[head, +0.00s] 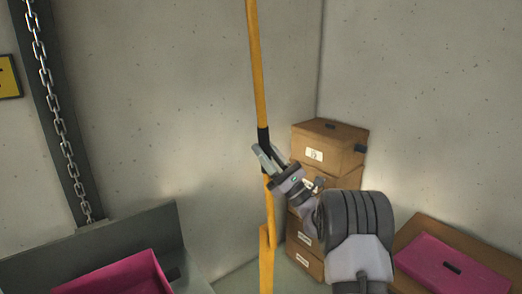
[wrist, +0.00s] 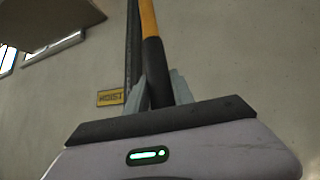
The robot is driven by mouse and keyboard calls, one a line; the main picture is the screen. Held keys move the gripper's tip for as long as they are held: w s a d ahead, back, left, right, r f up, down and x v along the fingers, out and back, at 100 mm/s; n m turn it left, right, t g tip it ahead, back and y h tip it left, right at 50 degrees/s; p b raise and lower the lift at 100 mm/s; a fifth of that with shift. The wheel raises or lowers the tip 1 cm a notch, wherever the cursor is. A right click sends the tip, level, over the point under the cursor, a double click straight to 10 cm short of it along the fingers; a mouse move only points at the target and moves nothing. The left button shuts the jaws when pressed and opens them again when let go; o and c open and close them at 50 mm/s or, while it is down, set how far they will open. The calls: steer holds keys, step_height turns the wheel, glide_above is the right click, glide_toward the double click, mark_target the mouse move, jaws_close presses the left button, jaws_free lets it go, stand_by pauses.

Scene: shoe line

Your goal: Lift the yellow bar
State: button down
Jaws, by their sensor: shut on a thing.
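The yellow bar (head: 257,70) is a long, thin pole that stands nearly upright in the head view, with a black band around it. My gripper (head: 266,158) is shut on the bar at or just below this black band. A wider yellow post (head: 267,255) shows below the gripper, in line with the bar. In the wrist view the bar (wrist: 149,18) runs up from between the fingers (wrist: 160,92), its black part (wrist: 155,70) lying between them. The bar's top end is out of view in the head view.
Brown boxes (head: 329,145) are stacked behind my gripper. A pink crate (head: 115,278) lies at lower left and a pink lid (head: 455,268) at lower right. A chain (head: 52,100) hangs at the left. A yellow sign (wrist: 110,97) is on the wall.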

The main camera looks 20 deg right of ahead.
steer(key=shift+f, duration=0.1)
steer(key=c, duration=1.1)
jaws_free()
steer(key=b+v, duration=0.7)
steer(key=v, duration=1)
steer(key=shift+f, duration=0.1)
